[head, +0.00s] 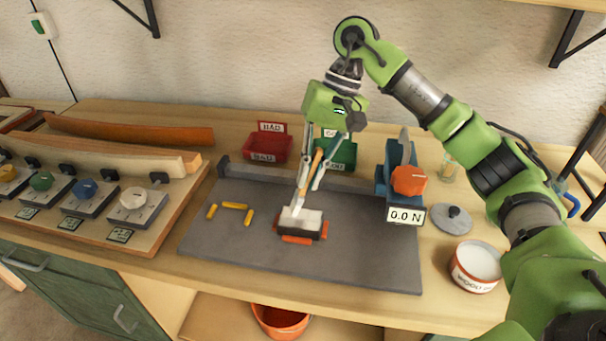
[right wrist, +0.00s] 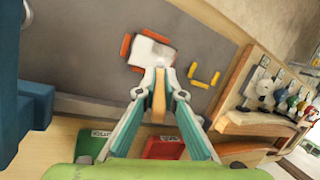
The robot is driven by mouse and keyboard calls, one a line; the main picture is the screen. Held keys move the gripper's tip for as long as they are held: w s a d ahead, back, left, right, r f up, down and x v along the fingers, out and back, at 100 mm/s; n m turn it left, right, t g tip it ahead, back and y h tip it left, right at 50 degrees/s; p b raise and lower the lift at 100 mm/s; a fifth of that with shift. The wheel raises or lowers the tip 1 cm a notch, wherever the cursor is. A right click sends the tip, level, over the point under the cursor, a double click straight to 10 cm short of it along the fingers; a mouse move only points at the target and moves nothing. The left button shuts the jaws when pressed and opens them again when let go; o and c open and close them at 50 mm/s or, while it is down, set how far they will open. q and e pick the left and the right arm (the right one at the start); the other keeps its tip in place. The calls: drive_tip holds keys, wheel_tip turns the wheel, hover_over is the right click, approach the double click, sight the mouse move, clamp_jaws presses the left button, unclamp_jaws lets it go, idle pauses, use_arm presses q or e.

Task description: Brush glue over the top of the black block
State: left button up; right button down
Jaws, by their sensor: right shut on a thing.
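The black block (head: 301,235) lies on the grey mat between orange strips (head: 297,240). Most of its top is white, as if coated; a dark edge shows at the front. My right gripper (head: 309,186) is above it, shut on a brush with a wooden handle (head: 315,164). The pale brush head (head: 296,211) points down at the block's top, at its left side, and appears to touch it. In the right wrist view the handle (right wrist: 159,96) sits between the fingers and the white top (right wrist: 148,52) lies beyond. The glue pot (head: 477,262) stands open at the right, white inside. My left gripper is not in view.
Several yellow pieces (head: 234,206) lie left of the block. A blue device (head: 395,171) with a 0.0 N display stands at the mat's back right. A red tray (head: 266,148) and a green tray (head: 340,155) are behind. A grey lid (head: 452,219) lies near the pot.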

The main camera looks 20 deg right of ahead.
drive_tip(key=shift+s+d+b, duration=1.05)
drive_tip(key=shift+s+d, duration=0.55)
drive_tip(key=shift+d, duration=0.8)
use_arm(q)
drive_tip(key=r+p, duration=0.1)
drive_tip(key=p, duration=0.3)
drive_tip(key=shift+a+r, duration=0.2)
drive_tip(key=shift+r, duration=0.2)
use_arm(e)
wheel_tip(320, 180, up, 6)
use_arm(q)
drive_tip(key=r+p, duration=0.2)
drive_tip(key=p, duration=0.1)
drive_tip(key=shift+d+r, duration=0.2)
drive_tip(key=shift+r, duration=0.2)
use_arm(e)
wheel_tip(320, 180, up, 3)
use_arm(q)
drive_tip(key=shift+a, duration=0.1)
